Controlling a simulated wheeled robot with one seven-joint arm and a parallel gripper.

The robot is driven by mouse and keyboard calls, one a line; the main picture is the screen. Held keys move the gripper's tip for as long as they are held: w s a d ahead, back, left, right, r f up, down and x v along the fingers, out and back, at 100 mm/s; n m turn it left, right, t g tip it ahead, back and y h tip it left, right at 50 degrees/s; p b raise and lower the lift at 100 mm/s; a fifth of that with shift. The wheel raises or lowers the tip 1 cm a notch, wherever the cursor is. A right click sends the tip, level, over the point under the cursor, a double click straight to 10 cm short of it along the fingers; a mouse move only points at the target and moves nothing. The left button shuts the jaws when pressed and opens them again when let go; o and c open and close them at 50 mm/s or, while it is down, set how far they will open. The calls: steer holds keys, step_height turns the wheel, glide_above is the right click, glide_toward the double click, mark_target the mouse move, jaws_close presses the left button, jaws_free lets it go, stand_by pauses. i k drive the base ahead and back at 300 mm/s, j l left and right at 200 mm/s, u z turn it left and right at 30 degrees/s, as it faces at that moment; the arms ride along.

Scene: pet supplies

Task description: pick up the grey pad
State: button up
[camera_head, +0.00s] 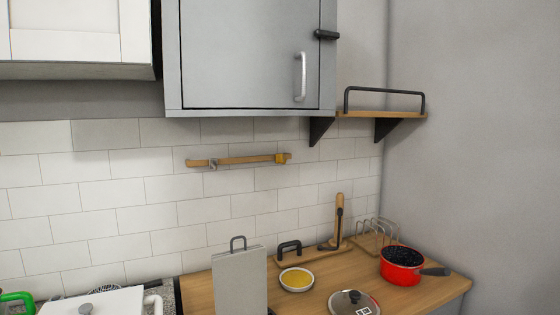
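I see nothing that I can surely name as the grey pad. The closest match is a flat grey board (240,283) with a dark loop handle on top. It stands upright at the front of the wooden counter (418,292), and its lower end is cut off by the picture's bottom edge. My gripper is not in view.
A wooden paper-roll stand (338,222) and a wire rack (374,238) are behind. A grey cabinet (240,55) and shelf (385,115) hang above.

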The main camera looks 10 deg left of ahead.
mark_target(240, 275)
steer(key=i+u, duration=0.25)
steer(key=u, duration=0.15)
steer(key=i+l+u, duration=0.2)
steer(key=u, duration=0.15)
steer(key=i+l+u, duration=0.2)
steer(key=u, duration=0.2)
steer(key=i+l+u, duration=0.35)
steer(key=k+j, duration=0.1)
